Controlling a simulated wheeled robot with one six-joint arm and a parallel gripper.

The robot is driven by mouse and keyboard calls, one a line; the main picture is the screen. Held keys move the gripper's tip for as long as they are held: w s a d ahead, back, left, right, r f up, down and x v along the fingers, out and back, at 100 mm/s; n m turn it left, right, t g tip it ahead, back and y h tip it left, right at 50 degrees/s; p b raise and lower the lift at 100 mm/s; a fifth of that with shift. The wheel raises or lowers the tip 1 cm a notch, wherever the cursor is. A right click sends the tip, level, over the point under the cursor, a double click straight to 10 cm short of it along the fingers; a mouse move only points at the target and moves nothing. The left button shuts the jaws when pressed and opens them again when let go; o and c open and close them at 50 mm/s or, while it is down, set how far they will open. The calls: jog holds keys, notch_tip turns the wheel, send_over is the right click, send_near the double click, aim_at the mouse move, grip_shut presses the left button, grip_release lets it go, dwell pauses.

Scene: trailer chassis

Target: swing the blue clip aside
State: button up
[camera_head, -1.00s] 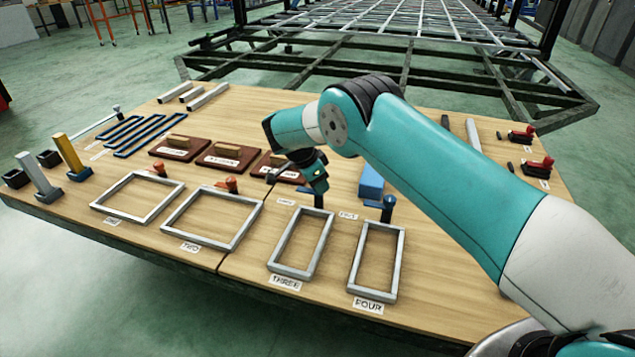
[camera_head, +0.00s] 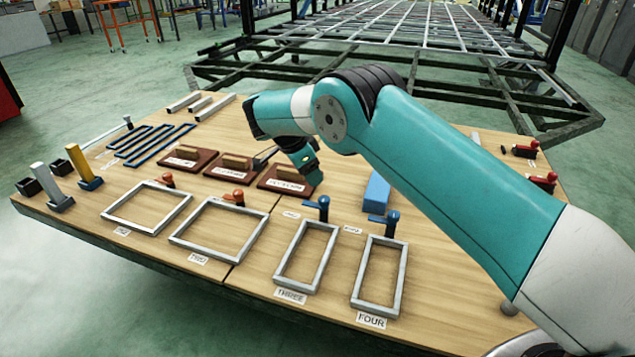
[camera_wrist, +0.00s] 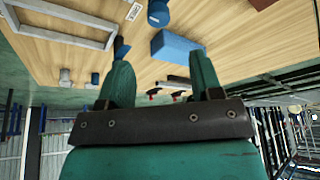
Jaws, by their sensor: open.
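Two blue clips stand at the far ends of two narrow grey frames. One blue clip (camera_head: 322,208) is at the frame labelled THREE (camera_head: 281,266), its flat arm pointing left. The other blue clip (camera_head: 389,223) is at the frame labelled FOUR (camera_head: 357,282). My gripper (camera_head: 314,180) is above and just behind the clip at THREE, apart from it. In the wrist view my gripper (camera_wrist: 160,64) has its fingers spread with nothing between them. A round blue clip top (camera_wrist: 158,12) shows there beyond the fingers; which clip it is I cannot tell.
A blue block (camera_head: 376,192) lies right of my gripper. Brown labelled blocks (camera_head: 286,180) stand left of and behind it. Orange clips (camera_head: 238,196) stand at the wider frames ONE and TWO. Red clamps (camera_head: 543,181) are at the right edge. Bare wood lies around the frames.

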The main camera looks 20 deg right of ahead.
jog(key=p+v, duration=0.3)
jog(key=v, duration=0.4)
